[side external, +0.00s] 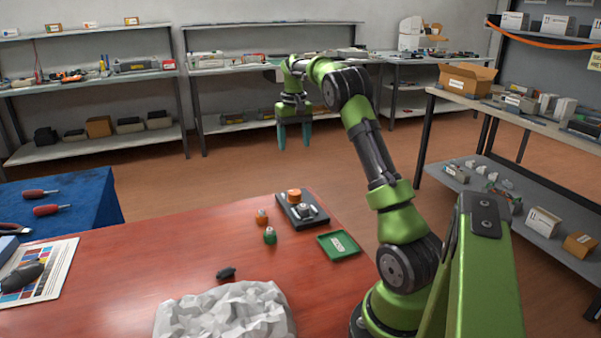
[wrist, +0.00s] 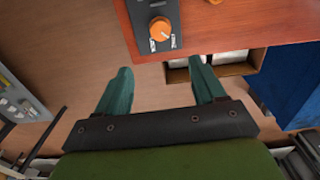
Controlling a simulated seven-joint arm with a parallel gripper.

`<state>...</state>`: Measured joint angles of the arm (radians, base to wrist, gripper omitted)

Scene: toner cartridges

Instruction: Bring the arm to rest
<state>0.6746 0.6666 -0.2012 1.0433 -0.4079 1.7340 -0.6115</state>
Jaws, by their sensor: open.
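My green arm rises from the right end of the red-brown table (side external: 150,265) and reaches up and out past the table's far edge. My gripper (side external: 294,146) hangs there with its teal fingers pointing down. It is open and empty, with a clear gap between the fingers. In the wrist view my gripper (wrist: 163,72) also shows both fingers apart with nothing between them. A dark tray (side external: 313,218) with an orange-topped piece (side external: 293,195) on it lies near the table's far edge; the wrist view shows the orange round top (wrist: 160,29).
A green tray (side external: 338,246), an orange-topped piece (side external: 262,217) and a green piece (side external: 270,236) stand nearby. A crumpled white heap (side external: 225,312) and small dark object (side external: 226,273) lie in front. Shelves line the walls. Open floor surrounds my gripper.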

